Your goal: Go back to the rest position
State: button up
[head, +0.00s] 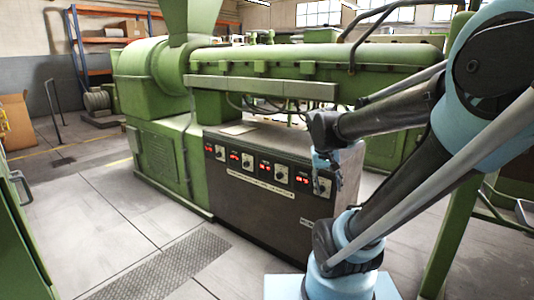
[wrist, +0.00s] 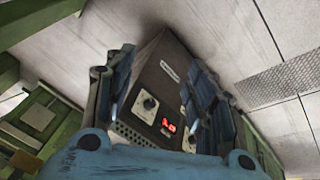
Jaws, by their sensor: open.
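My gripper (head: 326,178) hangs at the end of my bent arm, near the right end of the dark control cabinet (head: 262,212) in the head view. In the wrist view its two blue-grey fingers (wrist: 158,92) are spread apart, with nothing held between them. Behind the gap, the cabinet's front shows a knob (wrist: 150,103) and a red lit display (wrist: 168,126). In the head view the gripper partly overlaps the rightmost knob (head: 322,187). I cannot tell whether it touches the panel.
The green extruder (head: 160,80) stands behind and left of the cabinet. A green post (head: 460,215) rises at the right, near my arm. A green cabinet (head: 20,230) stands at the left edge. The floor (head: 110,205) between is clear, with a metal grating (head: 165,268).

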jog(key=s+a+f+y, duration=0.1)
jog(key=s+f, duration=0.2)
jog(key=s, duration=0.2)
jog(key=s+a+f+n+y, duration=0.1)
jog(key=s+f, duration=0.2)
jog(key=s, duration=0.3)
jog(key=shift+f+y, duration=0.3)
jog(key=shift+f, duration=0.05)
jog(key=shift+s, duration=0.1)
